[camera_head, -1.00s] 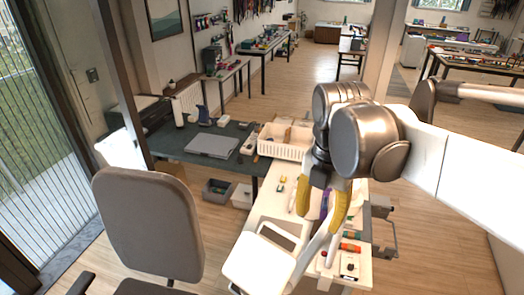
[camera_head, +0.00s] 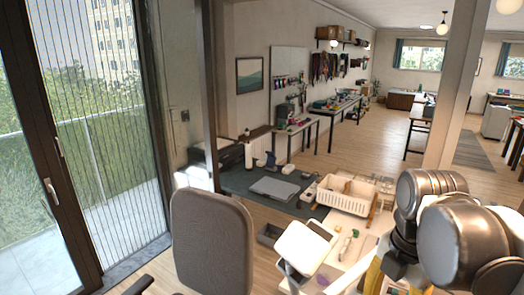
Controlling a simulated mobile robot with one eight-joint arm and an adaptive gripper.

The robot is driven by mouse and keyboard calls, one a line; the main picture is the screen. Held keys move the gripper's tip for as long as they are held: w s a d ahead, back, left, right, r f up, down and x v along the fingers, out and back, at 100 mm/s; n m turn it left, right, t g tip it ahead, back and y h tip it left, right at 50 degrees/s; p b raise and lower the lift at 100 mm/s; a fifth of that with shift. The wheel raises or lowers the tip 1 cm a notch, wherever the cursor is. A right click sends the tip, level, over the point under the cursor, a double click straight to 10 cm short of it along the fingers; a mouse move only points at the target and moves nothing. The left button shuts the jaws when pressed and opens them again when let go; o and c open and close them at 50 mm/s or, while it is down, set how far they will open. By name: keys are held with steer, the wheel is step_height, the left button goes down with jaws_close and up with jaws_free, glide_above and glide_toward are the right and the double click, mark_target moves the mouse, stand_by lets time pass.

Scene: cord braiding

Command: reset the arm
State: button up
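My arm fills the lower right of the head view, with its dark, rounded wrist joints in front of the work table. My gripper (camera_head: 384,279) is at the bottom edge below the wrist. A yellow finger part shows there, but the fingertips are cut off by the frame, so its opening and any held thing cannot be seen. The light work table (camera_head: 343,262) lies to the left of and behind the gripper, with small coloured items on it.
A white flat panel (camera_head: 307,246) on a pale arm stands over the table's near left. A white basket (camera_head: 343,198) sits behind. An office chair (camera_head: 211,243) stands left of the table. A dark desk (camera_head: 241,181) holds a grey laptop-like slab (camera_head: 275,188). Open floor lies beyond.

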steer(key=w+a+f+m+t+b, duration=0.1)
steer(key=a+f+m+t+b, duration=0.1)
steer(key=f+m+b, duration=0.9)
steer(key=w+a+f+m+t+b, duration=0.1)
steer(key=f+m+t+b, duration=0.3)
steer(key=f+m+b, duration=0.7)
step_height(320, 180, down, 5)
steer(key=shift+a+r+m+t+b, duration=0.2)
steer(key=shift+a+m+t+b, duration=0.15)
steer(key=shift+a+m, duration=0.45)
